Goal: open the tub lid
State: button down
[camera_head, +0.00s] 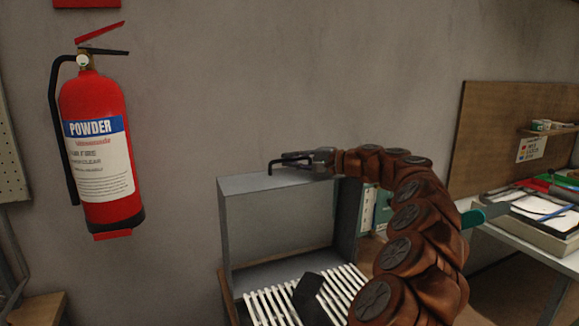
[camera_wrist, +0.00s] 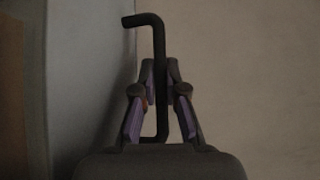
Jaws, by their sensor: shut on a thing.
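The grey tub lid (camera_head: 275,222) stands raised, close to upright, at the back of the tub (camera_head: 228,295) in the head view. Its black bent-rod handle (camera_head: 282,162) shows at the lid's top edge. My gripper (camera_head: 318,157) is at this top edge, shut on the handle. In the wrist view the handle (camera_wrist: 158,45) passes between the two fingers of my gripper (camera_wrist: 160,72). The lid's grey face (camera_wrist: 90,70) lies just left of the fingers there. White slats (camera_head: 265,305) and a dark piece (camera_head: 307,292) show in the tub. My arm hides the tub's right side.
A plain wall stands behind, with a red fire extinguisher (camera_head: 98,150) on the left. Green-and-white boxes (camera_head: 381,208) stand behind my arm. On the right is a table with a tray (camera_head: 545,236) of papers and a wooden board (camera_head: 488,135).

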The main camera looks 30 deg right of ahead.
jog(key=shift+s, duration=0.1)
jog(key=c, duration=1.5)
grip_release()
jog(key=shift+s+d, duration=0.1)
jog(key=shift+v, duration=5.95)
